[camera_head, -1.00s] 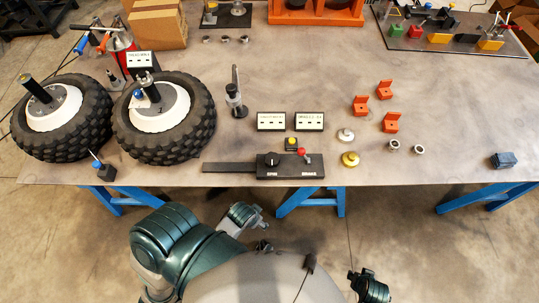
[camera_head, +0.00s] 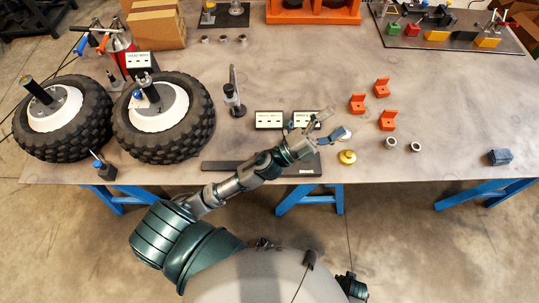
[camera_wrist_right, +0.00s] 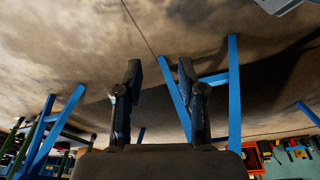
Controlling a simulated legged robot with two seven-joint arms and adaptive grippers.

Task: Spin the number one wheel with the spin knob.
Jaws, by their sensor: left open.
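Two black knobby tires with white hubs, the left wheel (camera_head: 50,118) and the right wheel (camera_head: 165,117), stand at the left of the table; I cannot read which is number one. The black control box (camera_head: 308,170) sits at the table's front edge, with its "BRAKE" end showing. My left arm hides its spin knob, yellow button and red lever. My right gripper is open and empty in the right wrist view (camera_wrist_right: 160,75), below the table.
A brass knob (camera_head: 347,157) lies just right of the box. Orange brackets (camera_head: 387,121) and small metal rings (camera_head: 390,143) lie further right. A grey measuring stand (camera_head: 233,100) stands behind the box.

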